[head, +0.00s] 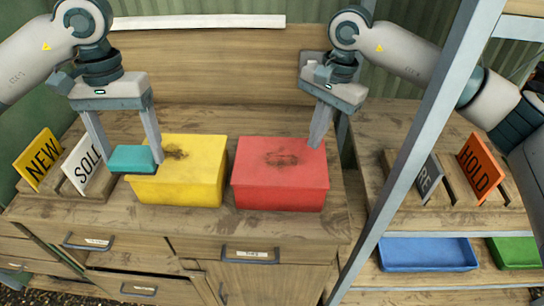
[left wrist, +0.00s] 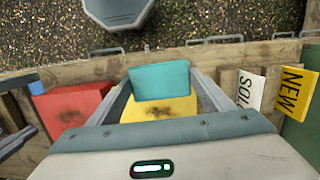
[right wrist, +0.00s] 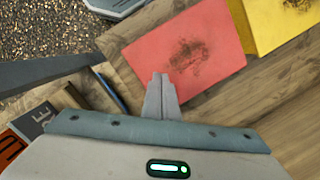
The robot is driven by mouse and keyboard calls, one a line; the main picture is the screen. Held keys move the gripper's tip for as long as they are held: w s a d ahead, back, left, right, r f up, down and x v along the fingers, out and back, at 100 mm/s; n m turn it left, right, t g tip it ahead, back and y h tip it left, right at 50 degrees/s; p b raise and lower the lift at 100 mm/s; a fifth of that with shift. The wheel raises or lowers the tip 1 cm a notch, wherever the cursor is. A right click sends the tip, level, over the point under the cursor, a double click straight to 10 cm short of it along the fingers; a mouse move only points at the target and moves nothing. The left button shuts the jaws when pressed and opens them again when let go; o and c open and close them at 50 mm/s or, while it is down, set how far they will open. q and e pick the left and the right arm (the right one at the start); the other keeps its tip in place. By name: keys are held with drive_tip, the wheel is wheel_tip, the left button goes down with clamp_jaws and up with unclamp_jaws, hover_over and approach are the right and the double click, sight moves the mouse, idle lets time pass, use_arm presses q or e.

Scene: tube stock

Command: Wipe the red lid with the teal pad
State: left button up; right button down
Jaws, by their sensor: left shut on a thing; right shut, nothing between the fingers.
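The red box (head: 280,188) stands on the wooden counter, and its red lid (head: 255,158) has a dark smudge in the middle. It also shows in the right wrist view (right wrist: 215,65) and at the left of the left wrist view (left wrist: 80,100). My left gripper (head: 133,160) is shut on the teal pad (head: 132,159), holding it by the front left of the yellow box; the pad also shows in the left wrist view (left wrist: 160,80). My right gripper (head: 318,143) is shut and empty, its tips at the red lid's back right edge in the head view; contact cannot be told.
The yellow box (head: 180,185), also smudged on top, stands just left of the red one. NEW (head: 40,160) and SOLD (head: 84,166) signs stand at the left. A grey post (head: 425,130) rises at the right, before a HOLD sign (head: 480,165) and a blue tray (head: 425,254).

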sight(321, 161)
use_arm(q)
drive_tip(key=shift+w+a, duration=0.35)
drive_tip(key=shift+a, duration=0.25)
use_arm(e)
drive_tip(key=shift+w+d+r+n+t+h, duration=0.1)
drive_tip(key=shift+w+d+n+t+h, duration=0.15)
drive_tip(key=shift+d+n+h, duration=0.15)
drive_tip(key=shift+w+d+n+t+h, duration=0.1)
drive_tip(key=shift+d+n+t+h, duration=0.2)
drive_tip(key=shift+d+h, duration=0.15)
drive_tip(key=shift+d, duration=0.35)
drive_tip(key=shift+f, duration=0.2)
use_arm(q)
drive_tip(key=shift+f+b, duration=0.45)
drive_tip(key=shift+b, duration=0.05)
use_arm(e)
drive_tip(key=shift+f, duration=2.3)
use_arm(q)
drive_tip(key=shift+f+b, duration=0.45)
drive_tip(key=shift+f, duration=0.05)
use_arm(e)
drive_tip(key=shift+f, duration=0.4)
